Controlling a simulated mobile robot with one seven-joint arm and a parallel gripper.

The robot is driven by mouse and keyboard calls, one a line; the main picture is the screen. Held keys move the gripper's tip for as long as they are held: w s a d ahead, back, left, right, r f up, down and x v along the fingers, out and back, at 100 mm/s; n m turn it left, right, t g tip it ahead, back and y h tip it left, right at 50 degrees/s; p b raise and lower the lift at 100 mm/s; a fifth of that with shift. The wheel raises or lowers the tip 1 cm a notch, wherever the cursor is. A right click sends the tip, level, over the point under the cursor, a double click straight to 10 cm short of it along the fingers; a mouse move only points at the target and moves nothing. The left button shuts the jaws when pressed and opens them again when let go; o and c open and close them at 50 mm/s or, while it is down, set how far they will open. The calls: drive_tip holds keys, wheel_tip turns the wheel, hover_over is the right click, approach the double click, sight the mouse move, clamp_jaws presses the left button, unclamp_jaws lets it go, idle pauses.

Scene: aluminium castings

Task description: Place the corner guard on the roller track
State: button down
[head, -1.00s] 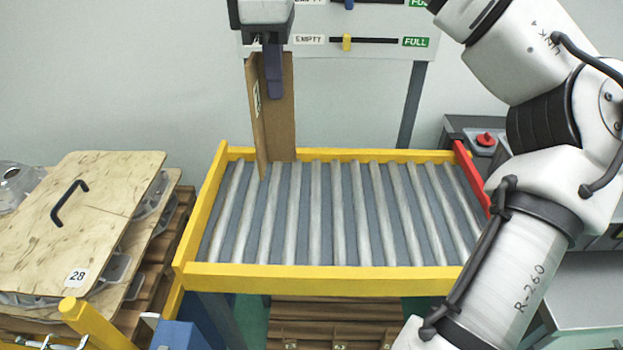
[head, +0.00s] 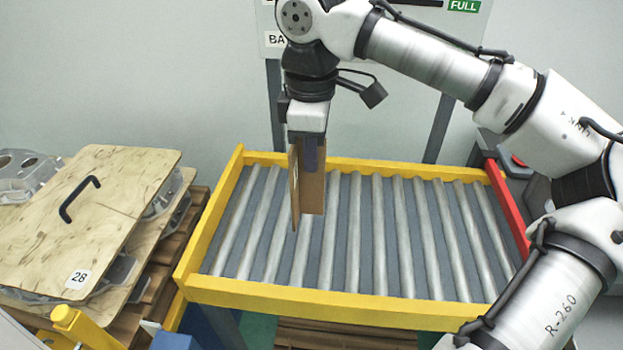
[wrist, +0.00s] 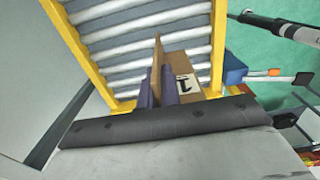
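The corner guard (head: 314,192) is a brown cardboard angle piece with two upright faces. My gripper (head: 309,155) points down and is shut on its upper part, with a dark finger against the cardboard. The guard hangs upright over the left half of the roller track (head: 385,235); whether its lower end touches the rollers I cannot tell. The track has grey rollers in a yellow frame. In the wrist view the guard (wrist: 185,68) stands between the two dark fingers, and a white label with a black mark shows on one face.
The track's right end has a red bar (head: 508,212). At the left, a wooden board (head: 90,215) with a black handle and a "28" label lies on stacked castings (head: 25,172). A yellow post (head: 85,328) stands at the front left. The rollers are otherwise clear.

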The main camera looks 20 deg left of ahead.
drive_tip(key=shift+f, duration=3.05)
drive_tip(key=shift+f, duration=0.1)
drive_tip(key=c, duration=1.6)
unclamp_jaws()
drive_tip(key=shift+w, duration=0.1)
wheel_tip(320, 180, up, 12)
drive_tip(key=shift+r, duration=0.25)
